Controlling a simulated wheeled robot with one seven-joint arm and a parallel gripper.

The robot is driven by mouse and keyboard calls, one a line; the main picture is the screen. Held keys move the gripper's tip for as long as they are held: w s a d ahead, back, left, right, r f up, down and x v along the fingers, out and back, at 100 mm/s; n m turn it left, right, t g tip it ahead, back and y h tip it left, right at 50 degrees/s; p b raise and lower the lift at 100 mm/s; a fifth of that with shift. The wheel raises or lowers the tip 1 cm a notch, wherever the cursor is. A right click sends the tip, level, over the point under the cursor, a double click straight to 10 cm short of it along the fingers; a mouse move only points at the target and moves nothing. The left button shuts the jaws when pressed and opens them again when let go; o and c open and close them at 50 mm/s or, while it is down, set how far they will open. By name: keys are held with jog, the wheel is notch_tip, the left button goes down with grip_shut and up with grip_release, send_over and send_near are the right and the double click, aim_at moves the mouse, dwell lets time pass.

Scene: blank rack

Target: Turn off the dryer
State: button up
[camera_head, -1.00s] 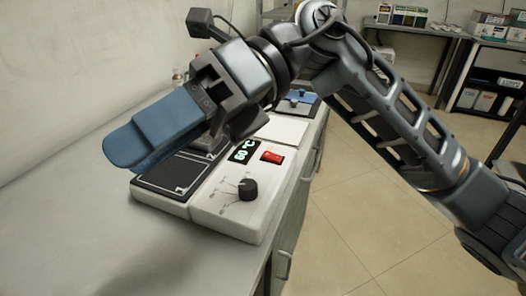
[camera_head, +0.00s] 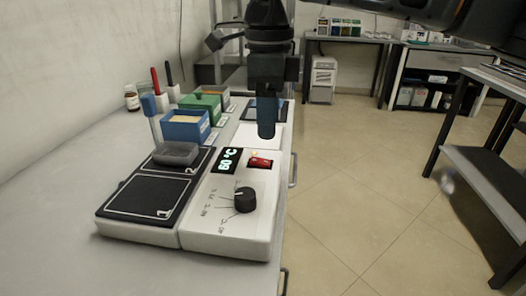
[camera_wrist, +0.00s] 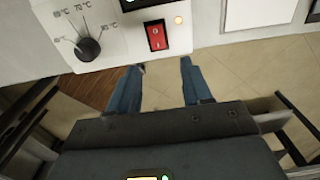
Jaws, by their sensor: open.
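The dryer (camera_head: 228,222) is a white box with black heating plates (camera_head: 152,197) on its left part, standing on the bench. Its display (camera_head: 227,161) reads 60 °C. A red rocker switch (camera_head: 261,162) and a black knob (camera_head: 244,200) sit on its right part. In the wrist view the red switch (camera_wrist: 155,36) is marked 0 and I, with a lit orange lamp (camera_wrist: 179,20) beside it. My gripper (camera_head: 266,130) points down beyond the switch in the head view. In the wrist view its blue fingers (camera_wrist: 163,80) are apart and empty, just off the panel's edge near the switch.
A grey dish (camera_head: 176,153) sits on the plates. Blue (camera_head: 186,125) and green (camera_head: 203,108) boxes, a white sheet (camera_head: 258,136) and a bottle (camera_head: 131,98) stand or lie behind the dryer. Open floor (camera_head: 370,190) lies right of the bench.

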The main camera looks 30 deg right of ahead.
aim_at(268, 162)
notch_tip(268, 162, down, 7)
jog(key=shift+r+b, duration=0.1)
jog(key=shift+b, duration=0.3)
jog(key=shift+c, duration=0.2)
